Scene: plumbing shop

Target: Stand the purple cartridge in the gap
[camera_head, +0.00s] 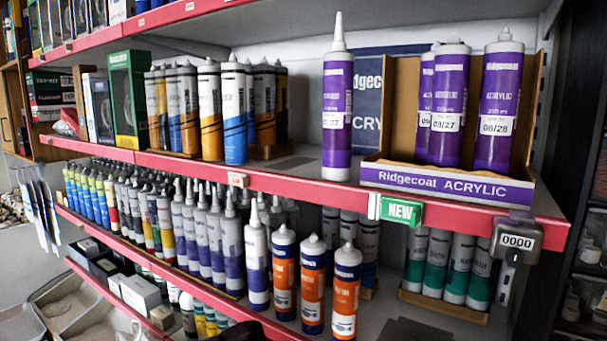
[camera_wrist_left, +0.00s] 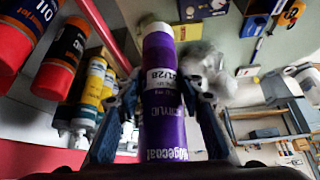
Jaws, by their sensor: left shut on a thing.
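My left gripper (camera_wrist_left: 160,100) is shut on a purple cartridge (camera_wrist_left: 163,95) in the left wrist view, one finger on each side. Its white label reads partly "1/28" and a pale end shows at the top of the picture. I cannot make out this cartridge or my left gripper in the head view. An open cardboard box (camera_head: 447,187) marked "Ridgecoat ACRYLIC" holds several upright purple cartridges (camera_head: 497,105) at its middle and right. Bare cardboard shows at its left front. Another purple cartridge (camera_head: 338,105) stands upright on the shelf, left of the box. My right gripper is not in view.
The box stands on the middle shelf behind a red edge (camera_head: 265,183) with a green "NEW" tag (camera_head: 402,211). White, blue and orange cartridges (camera_head: 235,110) stand further left. An upper shelf hangs above. Orange cartridges (camera_head: 313,285) crowd the lower shelf.

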